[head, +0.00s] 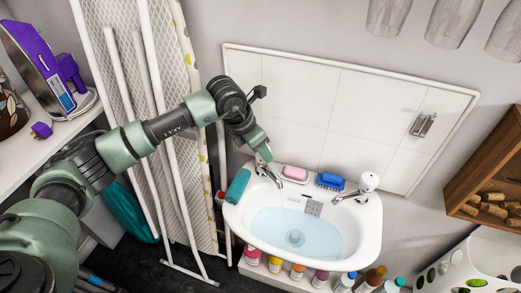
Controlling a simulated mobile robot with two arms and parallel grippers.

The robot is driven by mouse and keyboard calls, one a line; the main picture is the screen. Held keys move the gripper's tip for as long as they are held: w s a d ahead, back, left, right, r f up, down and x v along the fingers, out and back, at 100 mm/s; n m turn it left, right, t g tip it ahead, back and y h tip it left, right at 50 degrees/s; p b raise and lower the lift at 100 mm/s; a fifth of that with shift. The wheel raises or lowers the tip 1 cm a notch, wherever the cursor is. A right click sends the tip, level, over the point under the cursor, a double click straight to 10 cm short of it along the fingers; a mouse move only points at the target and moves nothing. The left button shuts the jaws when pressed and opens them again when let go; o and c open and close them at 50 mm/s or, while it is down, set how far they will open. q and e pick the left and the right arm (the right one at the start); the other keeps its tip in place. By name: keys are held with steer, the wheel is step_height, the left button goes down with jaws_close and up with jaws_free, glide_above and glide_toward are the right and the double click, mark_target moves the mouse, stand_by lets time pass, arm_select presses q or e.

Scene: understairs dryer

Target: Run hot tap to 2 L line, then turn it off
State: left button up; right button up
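A white basin (362,243) holds pale blue water (294,232) above a round drain. A left chrome tap (272,176) and a right chrome tap (349,195) with a white round head (368,182) stand at its back rim. A small grey patterned plate (313,207) shows on the inner back wall; no 2 L line is readable. My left gripper (263,156) is at the top of the left tap, seemingly touching it; its fingers are too small and hidden to judge. I cannot tell clearly whether water runs from either spout. My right gripper is not in view.
A pink soap (295,173), a blue brush (330,181) and a rolled teal cloth (238,186) lie around the basin's back rim. Several bottles (375,277) stand below it. An ironing board (140,110) leans at left; a wooden wine rack (490,175) is at right.

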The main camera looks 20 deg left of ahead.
arm_select(q)
steer(key=n+y+b, duration=0.1)
steer(key=n, duration=0.1)
steer(key=n+t+b, duration=0.1)
steer(key=n+b, duration=0.1)
steer(key=n, duration=0.1)
steer(key=shift+d+f+y, duration=0.1)
steer(key=shift+d+y, duration=0.05)
steer(key=shift+y, duration=0.25)
steer(key=shift+n+y+b, duration=0.5)
steer(key=shift+n+b, duration=0.65)
steer(key=shift+n, duration=0.25)
steer(key=shift+r, duration=0.2)
steer(key=o, duration=1.4)
steer(key=shift+b+v, duration=0.45)
steer(key=shift+v, duration=3.45)
steer(key=shift+s+d, duration=0.1)
